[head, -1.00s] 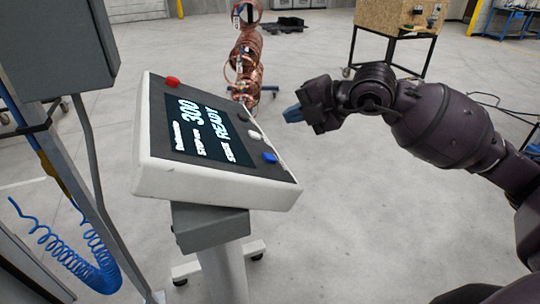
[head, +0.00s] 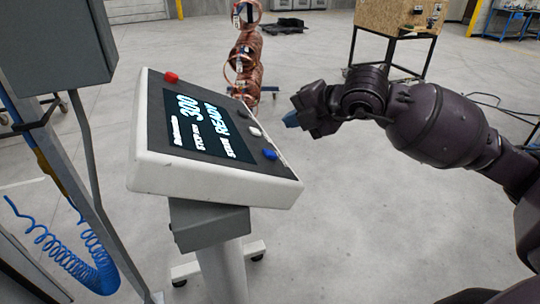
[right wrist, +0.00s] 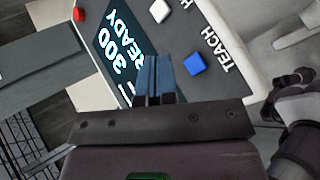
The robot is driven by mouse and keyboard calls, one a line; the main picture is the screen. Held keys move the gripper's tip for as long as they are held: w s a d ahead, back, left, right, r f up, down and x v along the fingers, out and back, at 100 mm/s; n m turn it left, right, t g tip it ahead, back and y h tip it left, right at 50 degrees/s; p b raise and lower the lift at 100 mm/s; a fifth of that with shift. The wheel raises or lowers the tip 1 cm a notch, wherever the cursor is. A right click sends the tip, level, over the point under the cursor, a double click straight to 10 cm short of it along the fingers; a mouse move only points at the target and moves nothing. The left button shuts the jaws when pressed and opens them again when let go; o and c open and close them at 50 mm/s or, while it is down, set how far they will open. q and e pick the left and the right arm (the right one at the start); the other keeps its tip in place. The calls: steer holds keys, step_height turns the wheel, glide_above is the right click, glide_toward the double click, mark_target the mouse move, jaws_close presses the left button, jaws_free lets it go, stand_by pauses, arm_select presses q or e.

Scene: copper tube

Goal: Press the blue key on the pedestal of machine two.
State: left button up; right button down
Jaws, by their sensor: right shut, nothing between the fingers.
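The pedestal's tilted control panel (head: 215,178) has a white housing and a dark face with a lit screen (head: 205,130) reading 300 and READY. The blue key (head: 270,154) is on the panel's right side, below a white key (head: 255,132). My right gripper (head: 290,120) is shut and empty, to the right of the panel and apart from it in the head view. In the right wrist view its blue fingertips (right wrist: 154,75) are together, and the blue key (right wrist: 194,64) shows just right of them. My left gripper is not in view.
A red key (head: 171,77) is at the panel's upper left corner. A grey box (head: 58,50) on a frame with a coiled blue hose (head: 85,262) stands at left. Copper tube coils (head: 245,65) stand behind the panel. The floor at right of the pedestal is clear.

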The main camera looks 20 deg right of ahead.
mark_target(270, 154)
steer(key=f, duration=0.1)
steer(key=a+f+b, duration=0.1)
steer(key=a+f, duration=0.1)
steer(key=shift+w+f+b, duration=0.1)
steer(key=shift+f+b, duration=0.2)
steer(key=shift+b, duration=0.1)
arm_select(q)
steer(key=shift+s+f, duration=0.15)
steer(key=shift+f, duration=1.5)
arm_select(e)
steer(key=shift+a+f, duration=0.2)
steer(key=shift+f, duration=0.1)
arm_select(q)
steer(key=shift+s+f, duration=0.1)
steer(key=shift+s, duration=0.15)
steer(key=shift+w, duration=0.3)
steer(key=shift+b, duration=0.3)
arm_select(e)
steer(key=shift+f, duration=0.1)
steer(key=shift+a+f, duration=0.2)
steer(key=shift+f, duration=0.05)
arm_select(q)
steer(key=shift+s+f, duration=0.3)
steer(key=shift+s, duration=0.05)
